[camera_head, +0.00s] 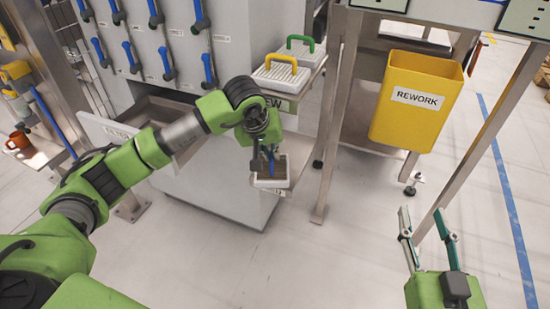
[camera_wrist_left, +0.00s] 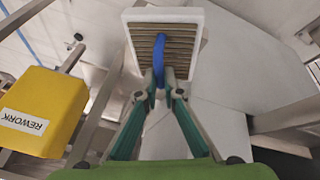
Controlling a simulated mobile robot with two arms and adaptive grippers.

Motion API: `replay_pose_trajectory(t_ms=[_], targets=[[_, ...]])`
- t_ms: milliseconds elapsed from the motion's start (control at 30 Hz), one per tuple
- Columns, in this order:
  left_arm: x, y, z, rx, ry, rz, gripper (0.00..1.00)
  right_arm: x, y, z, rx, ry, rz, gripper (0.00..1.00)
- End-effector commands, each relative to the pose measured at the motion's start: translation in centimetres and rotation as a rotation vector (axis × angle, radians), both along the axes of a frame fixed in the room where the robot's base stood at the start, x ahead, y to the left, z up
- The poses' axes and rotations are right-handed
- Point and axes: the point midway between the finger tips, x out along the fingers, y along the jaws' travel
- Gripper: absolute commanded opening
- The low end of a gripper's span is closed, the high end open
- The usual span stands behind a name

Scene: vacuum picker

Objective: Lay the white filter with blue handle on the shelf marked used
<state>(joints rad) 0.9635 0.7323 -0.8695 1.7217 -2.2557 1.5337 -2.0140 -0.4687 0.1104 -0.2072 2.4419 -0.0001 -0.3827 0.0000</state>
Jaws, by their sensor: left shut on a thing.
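The white filter with blue handle (camera_head: 272,183) has a white frame and brownish pleats. In the left wrist view the filter (camera_wrist_left: 193,48) is at the top centre, with its blue handle (camera_wrist_left: 158,55) between my fingertips. My left gripper (camera_head: 262,158) is shut on this handle, also in the left wrist view (camera_wrist_left: 160,91). The filter is at the lower shelf (camera_head: 287,190) below the one marked NEW; I cannot tell whether it rests on it. The lower shelf's label is mostly hidden. My right gripper (camera_head: 421,212) is open and empty at the lower right.
The upper shelf (camera_head: 318,62) holds a yellow-handled filter (camera_head: 282,74) and a green-handled filter (camera_head: 299,49). A yellow REWORK bin (camera_head: 415,105) hangs to the right. A metal post (camera_head: 335,130) stands just right of the shelves. An open drawer (camera_head: 105,128) is on the left.

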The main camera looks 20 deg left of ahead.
Motion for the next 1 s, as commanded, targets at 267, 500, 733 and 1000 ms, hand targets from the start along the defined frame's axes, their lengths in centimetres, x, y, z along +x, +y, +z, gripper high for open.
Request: replay_pose_trajectory(t_ms=[267,500,733,1000], targets=[[2.3,-0.2,0.0,-0.002,-0.002,0.000,0.00,0.0,0.2,1.6,0.020,-0.076,0.004,0.40],[2.6,-0.2,-2.4,-0.001,0.003,-0.001,0.00,-0.5,0.6,5.3,0.068,-0.255,0.015,0.40],[2.6,-0.2,-3.5,0.000,-0.001,0.000,0.00,-1.3,0.7,8.0,0.101,-0.375,0.022,0.40],[2.6,-0.2,-3.5,0.000,-0.001,-0.001,0.00,-1.4,0.7,8.2,0.102,-0.381,0.022,0.40]])
